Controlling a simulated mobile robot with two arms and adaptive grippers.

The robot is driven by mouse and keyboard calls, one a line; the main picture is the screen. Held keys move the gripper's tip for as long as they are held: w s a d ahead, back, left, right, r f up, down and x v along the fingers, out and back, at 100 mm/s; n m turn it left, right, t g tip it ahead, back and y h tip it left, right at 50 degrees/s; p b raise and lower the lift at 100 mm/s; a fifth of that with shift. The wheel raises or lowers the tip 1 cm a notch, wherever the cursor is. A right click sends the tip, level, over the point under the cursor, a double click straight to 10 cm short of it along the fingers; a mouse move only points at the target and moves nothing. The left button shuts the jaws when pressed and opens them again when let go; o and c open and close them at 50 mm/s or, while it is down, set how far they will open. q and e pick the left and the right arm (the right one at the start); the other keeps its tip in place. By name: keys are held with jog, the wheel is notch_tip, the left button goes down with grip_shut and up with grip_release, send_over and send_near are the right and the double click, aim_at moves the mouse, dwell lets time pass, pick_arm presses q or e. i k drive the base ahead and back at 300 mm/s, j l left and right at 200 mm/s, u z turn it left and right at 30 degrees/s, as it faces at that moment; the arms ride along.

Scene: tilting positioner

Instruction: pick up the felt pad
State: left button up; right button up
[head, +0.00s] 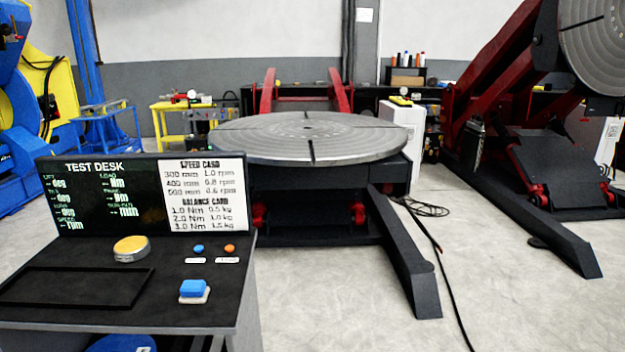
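No item in the head view is clearly a felt pad. On the black top of the test desk (170,300), a small blue block (193,287) lies on a white base near the front right, and I cannot tell whether it is the pad. A round yellow-topped disc (131,247) lies further back on the desk. A black rectangular frame (140,284) on the front left of the desk looks empty. Neither of my grippers is in view.
A display panel with cards (110,205) stands along the desk's back. Behind it is a positioner with a round grey table (270,130); its dark leg (405,255) reaches forward. A tilted positioner (595,50) stands at right. A black cable (450,290) crosses the floor.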

aim_at(193, 291)
jog(key=i+l+u, duration=0.35)
jog(key=i+l, duration=0.25)
jog(key=i+l+u, duration=0.2)
jog(key=l, duration=0.3)
jog(key=i+l+u, duration=0.2)
jog(key=i+l, duration=0.15)
jog(key=l, duration=0.1)
